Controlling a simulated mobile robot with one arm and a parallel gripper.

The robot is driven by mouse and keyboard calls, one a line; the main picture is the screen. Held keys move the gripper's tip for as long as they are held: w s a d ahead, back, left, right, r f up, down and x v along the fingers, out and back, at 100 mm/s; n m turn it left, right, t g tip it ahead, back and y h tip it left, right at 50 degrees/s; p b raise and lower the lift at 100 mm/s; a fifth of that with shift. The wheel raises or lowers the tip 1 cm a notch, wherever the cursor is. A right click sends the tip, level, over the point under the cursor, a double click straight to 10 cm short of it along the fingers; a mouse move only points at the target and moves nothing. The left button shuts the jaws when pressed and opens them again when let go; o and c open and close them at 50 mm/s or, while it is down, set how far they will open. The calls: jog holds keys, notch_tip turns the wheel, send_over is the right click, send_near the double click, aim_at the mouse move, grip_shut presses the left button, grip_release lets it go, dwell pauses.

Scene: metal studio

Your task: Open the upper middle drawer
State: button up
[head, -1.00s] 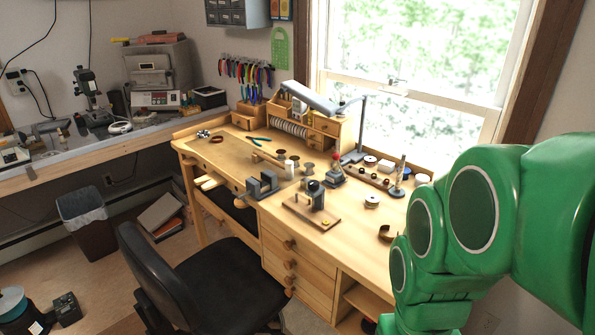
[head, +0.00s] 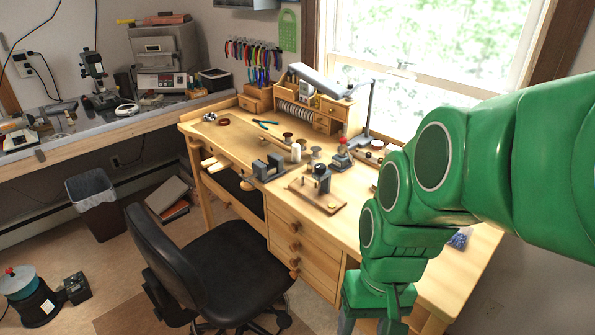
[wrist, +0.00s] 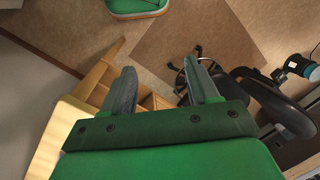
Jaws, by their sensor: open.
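The wooden workbench (head: 390,262) has a stack of drawers with round wooden knobs below its top. The uppermost drawer of this stack (head: 283,214) looks shut, with its knob (head: 295,228) facing the chair. Two more knobs show below it, and those drawers look shut too. I cannot tell for sure which drawer the task names. My gripper (wrist: 162,80) is open and empty in the wrist view, pointing down past pale wood of the bench. In the head view, my green arm (head: 415,180) hangs at the right of the drawers, apart from them.
A black office chair (head: 235,268) stands close in front of the drawers. A vise (head: 268,168), a lamp and small tools stand on the bench. A waste bin (head: 92,200) is at the left. A round device (head: 28,298) stands on the floor at lower left.

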jog(key=w+a+f+y, duration=0.1)
jog(key=w+a+f, duration=0.25)
jog(key=a, duration=0.35)
jog(key=w+a+f+n+y, duration=0.1)
jog(key=w+a+f, duration=0.2)
jog(key=w+a, duration=0.3)
jog(key=w+a+f+y, duration=0.2)
jog(key=w+a+f, duration=0.15)
jog(key=a, duration=0.35)
jog(key=w+a+f+m+t, duration=0.1)
jog(key=w+a+f, duration=0.1)
jog(key=a+f, duration=0.55)
jog(key=w+a+f, duration=0.3)
jog(key=a+f, duration=0.3)
jog(key=f, duration=0.2)
jog(key=w+f+m+t+h, duration=0.15)
jog(key=f+m, duration=0.25)
jog(key=f, duration=0.7)
jog(key=w+f+m+t+h, duration=0.1)
jog(key=w+f+m+h, duration=0.15)
jog(key=f, duration=0.85)
jog(key=s+d+f+m+t+h, duration=0.3)
jog(key=d+f+m+h, duration=0.55)
jog(key=d+f, duration=0.4)
jog(key=n+t+h, duration=0.5)
jog(key=t+h, duration=0.4)
jog(key=t, duration=0.2)
send_near(292, 249)
jog(key=shift+y, duration=0.25)
jog(key=shift+x, duration=4.2)
